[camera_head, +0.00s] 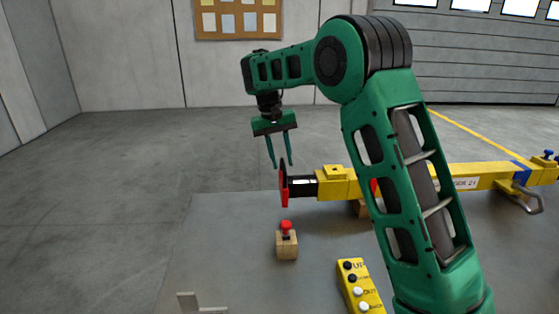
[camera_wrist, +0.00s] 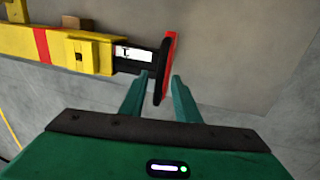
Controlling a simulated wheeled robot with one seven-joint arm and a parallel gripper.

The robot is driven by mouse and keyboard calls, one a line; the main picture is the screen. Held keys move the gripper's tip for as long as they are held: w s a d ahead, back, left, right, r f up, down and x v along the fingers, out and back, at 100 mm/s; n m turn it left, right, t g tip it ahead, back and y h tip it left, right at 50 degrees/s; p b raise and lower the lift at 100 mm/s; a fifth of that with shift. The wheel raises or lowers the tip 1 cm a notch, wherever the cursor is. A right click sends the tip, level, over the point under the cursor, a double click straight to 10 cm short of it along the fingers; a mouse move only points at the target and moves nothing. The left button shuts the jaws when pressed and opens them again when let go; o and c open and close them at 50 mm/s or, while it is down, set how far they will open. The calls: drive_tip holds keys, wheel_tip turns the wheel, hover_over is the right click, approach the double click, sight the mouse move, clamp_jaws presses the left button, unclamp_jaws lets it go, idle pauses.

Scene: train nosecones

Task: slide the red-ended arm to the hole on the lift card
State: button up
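The red-ended arm is a yellow beam (camera_head: 338,183) with a black inner section (camera_head: 303,187) sticking out to the left and a red end plate (camera_head: 284,190). My gripper (camera_head: 281,164) points down, open, with its fingertips at the plate's top edge. In the wrist view the plate (camera_wrist: 167,68) lies between the two spread fingers (camera_wrist: 161,80), with a gap on the right; the left finger is close to its dark face. A white marked patch (camera_wrist: 131,53) shows on the black section. I cannot make out the lift card or its hole.
A red button on a wooden block (camera_head: 287,243) and a yellow control box (camera_head: 358,288) stand in front of the beam. A corkboard (camera_head: 238,20) with papers hangs on the back wall. The floor left of the plate is clear. My arm hides part of the beam.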

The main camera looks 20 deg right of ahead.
drive_tip(key=shift+c, duration=0.2)
clamp_jaws()
drive_tip(key=w+a, duration=0.1)
drive_tip(key=a, duration=0.7)
drive_tip(key=shift+w, duration=0.3)
drive_tip(key=shift+o, duration=0.2)
unclamp_jaws()
drive_tip(key=shift+r, duration=0.1)
